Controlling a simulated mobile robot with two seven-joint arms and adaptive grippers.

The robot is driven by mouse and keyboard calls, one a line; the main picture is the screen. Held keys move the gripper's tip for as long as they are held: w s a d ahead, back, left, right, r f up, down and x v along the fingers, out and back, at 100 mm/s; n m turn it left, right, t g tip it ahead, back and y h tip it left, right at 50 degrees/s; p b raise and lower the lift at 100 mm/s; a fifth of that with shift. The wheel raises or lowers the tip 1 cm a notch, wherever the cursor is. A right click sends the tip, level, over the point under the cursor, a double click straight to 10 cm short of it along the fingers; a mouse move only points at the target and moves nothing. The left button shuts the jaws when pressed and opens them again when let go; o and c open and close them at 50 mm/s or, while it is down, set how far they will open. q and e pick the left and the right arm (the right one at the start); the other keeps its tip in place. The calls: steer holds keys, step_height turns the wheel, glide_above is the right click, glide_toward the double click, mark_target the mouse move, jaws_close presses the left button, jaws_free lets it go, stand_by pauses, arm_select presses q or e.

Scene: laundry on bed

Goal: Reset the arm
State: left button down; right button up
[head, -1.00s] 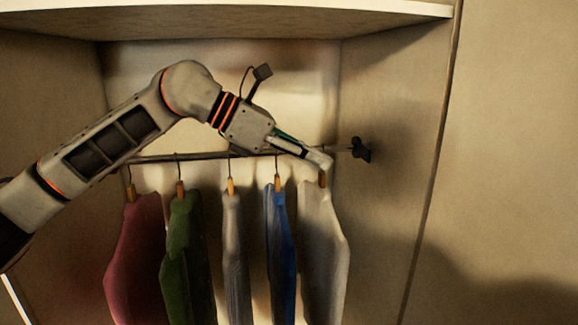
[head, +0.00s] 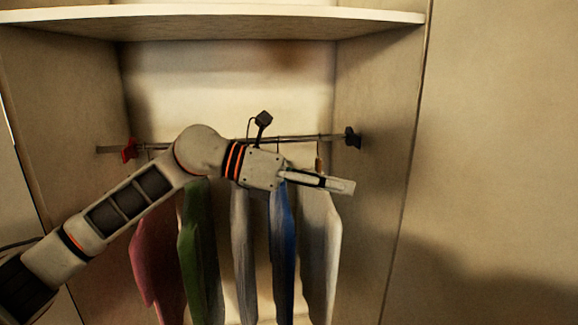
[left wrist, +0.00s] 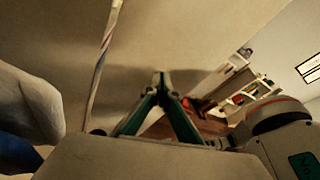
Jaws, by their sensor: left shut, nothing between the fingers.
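My left gripper (head: 340,186) is in front of the hanging clothes in the head view, pointing right. It is shut and empty; in the left wrist view its green-edged fingers (left wrist: 161,84) meet at the tips. A white garment (head: 320,235) hangs behind and below it, apart as far as I can tell. To its left hang a blue garment (head: 283,240), a grey one (head: 243,250), a green one (head: 196,245) and a dark pink one (head: 155,260). My arm hides most of their hangers. My right gripper is not in view.
The rod (head: 310,138) runs across the wardrobe behind my arm, with a red end mount (head: 129,150) and a black one (head: 352,138). A shelf (head: 220,20) is above. The right side wall (head: 375,170) is close to my gripper. The space in front of the right panel (head: 500,150) is clear.

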arm_select(q)
steer(key=a+f+n+t+y, duration=0.1)
steer(key=a+f+n+t, duration=0.45)
steer(key=f+n, duration=0.5)
steer(key=a+f+n+t+y, duration=0.2)
steer(key=a+f+n+t, duration=0.35)
steer(key=f+n, duration=0.5)
steer(key=a+f+n+t+y, duration=0.1)
steer(key=a+f+n+t, duration=0.45)
steer(key=f+n, duration=0.55)
steer(key=s+a+f+n+g+y, duration=0.2)
steer(key=s+a+f+n, duration=0.2)
steer(key=s+f, duration=0.3)
steer(key=s+a+f+n+g+y, duration=0.1)
steer(key=s+a+f+n+y, duration=0.2)
steer(key=s+f, duration=0.4)
steer(key=s+a+f+n+g+y, duration=0.2)
steer(key=s+a+f+n, duration=0.3)
steer(key=s+f, duration=0.3)
step_height(320, 180, down, 4)
steer(key=shift+a+r+n+g+y, duration=0.25)
steer(key=shift+n+g+y, duration=0.1)
steer(key=shift+n+y, duration=0.4)
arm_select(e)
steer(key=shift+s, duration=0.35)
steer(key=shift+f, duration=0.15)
